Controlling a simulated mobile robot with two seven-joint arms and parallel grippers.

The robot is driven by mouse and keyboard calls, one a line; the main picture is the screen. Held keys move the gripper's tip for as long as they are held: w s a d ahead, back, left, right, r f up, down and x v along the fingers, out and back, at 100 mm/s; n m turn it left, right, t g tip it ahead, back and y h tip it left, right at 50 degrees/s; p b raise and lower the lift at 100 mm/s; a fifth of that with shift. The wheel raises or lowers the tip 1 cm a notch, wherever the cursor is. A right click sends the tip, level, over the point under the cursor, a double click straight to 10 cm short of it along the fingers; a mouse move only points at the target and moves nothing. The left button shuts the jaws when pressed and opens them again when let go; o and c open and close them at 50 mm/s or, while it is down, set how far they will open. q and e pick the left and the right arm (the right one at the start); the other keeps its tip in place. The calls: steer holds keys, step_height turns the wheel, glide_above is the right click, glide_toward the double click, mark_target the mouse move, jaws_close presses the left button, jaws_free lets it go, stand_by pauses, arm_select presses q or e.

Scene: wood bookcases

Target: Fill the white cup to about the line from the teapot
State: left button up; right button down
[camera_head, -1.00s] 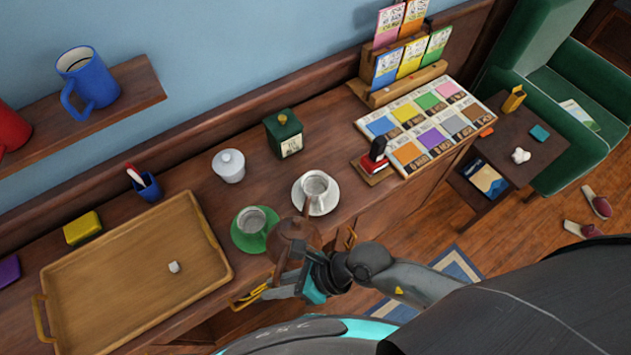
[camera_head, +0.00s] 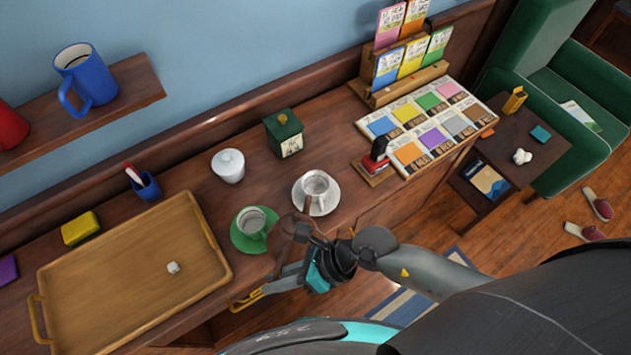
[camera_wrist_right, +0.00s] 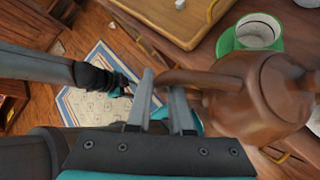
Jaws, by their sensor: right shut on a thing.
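The white cup (camera_head: 315,186) stands upright on a white saucer (camera_head: 328,207) near the counter's front edge. Its fill level and line cannot be made out. The brown teapot (camera_head: 284,234) is in my right gripper (camera_head: 298,268), just front-left of the white cup, and looks tilted. In the right wrist view, the gripper (camera_wrist_right: 165,95) is shut on the handle of the teapot (camera_wrist_right: 257,98). The spout is hidden there. My left gripper (camera_wrist_right: 118,84) shows small and dark over the rug; its jaws are unclear.
A green cup (camera_head: 251,221) on a green saucer (camera_head: 240,241) stands close left of the teapot. A wooden tray (camera_head: 110,305) with a white cube (camera_head: 173,267) lies farther left.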

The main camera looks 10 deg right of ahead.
steer(key=shift+w+d+r, duration=0.15)
steer(key=shift+w+d, duration=0.05)
steer(key=shift+w, duration=0.05)
steer(key=shift+w+r, duration=0.1)
steer(key=shift+r, duration=0.1)
steer(key=shift+w+d+r, duration=0.15)
steer(key=shift+w, duration=0.05)
steer(key=shift+r, duration=0.1)
steer(key=shift+w+r, duration=0.1)
stand_by(0.4)
